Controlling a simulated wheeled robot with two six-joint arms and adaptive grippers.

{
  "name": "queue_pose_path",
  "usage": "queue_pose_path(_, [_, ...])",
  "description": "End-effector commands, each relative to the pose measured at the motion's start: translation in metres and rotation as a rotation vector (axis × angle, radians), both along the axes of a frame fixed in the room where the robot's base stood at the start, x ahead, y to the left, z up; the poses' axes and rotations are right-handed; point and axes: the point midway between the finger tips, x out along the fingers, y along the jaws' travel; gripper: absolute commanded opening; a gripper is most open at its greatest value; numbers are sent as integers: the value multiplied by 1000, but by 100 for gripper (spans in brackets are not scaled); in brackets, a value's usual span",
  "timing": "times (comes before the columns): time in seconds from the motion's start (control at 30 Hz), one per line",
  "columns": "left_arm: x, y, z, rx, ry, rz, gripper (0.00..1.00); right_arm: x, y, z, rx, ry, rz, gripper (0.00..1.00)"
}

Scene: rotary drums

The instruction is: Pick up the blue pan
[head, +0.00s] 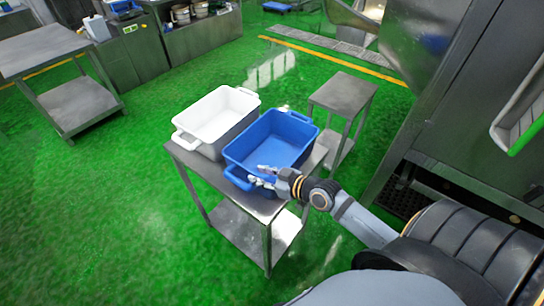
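The blue pan (285,129) is a deep rectangular pan with a handle at each end. It stands upright on a small steel table (197,168), with its near handle (237,179) at the front left. My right gripper (257,175) reaches in from the right, over the pan's near edge, with its fingertips just right of that handle. Its fingers look spread apart, with nothing clearly between them. I cannot tell whether they touch the pan. My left gripper is not in view.
A white pan (218,112) stands close beside the blue pan on its left. A smaller steel table (343,92) stands behind to the right. A large steel machine (440,120) fills the right side. Another steel table (42,50) is at the far left. The green floor at left is open.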

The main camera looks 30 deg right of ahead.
Motion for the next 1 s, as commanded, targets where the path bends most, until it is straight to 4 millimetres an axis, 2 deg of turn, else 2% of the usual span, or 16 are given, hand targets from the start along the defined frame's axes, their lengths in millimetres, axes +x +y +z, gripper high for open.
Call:
queue_pose_path(0.1, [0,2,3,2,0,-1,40,6,2,1,3,0,-4,31])
queue_pose_path(0.27, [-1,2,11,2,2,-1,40,29,13,2,8,0,-5,31])
queue_pose_path(0.4, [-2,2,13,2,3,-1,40,44,20,-8,3,2,-4,31])
queue_pose_path(0.67, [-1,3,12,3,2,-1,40,47,21,-11,-1,2,-1,31])
queue_pose_path(0.9, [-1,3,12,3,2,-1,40,47,21,-11,-1,2,-1,0])
queue_pose_path(1.0, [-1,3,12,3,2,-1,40,47,21,-11,0,2,-1,0])
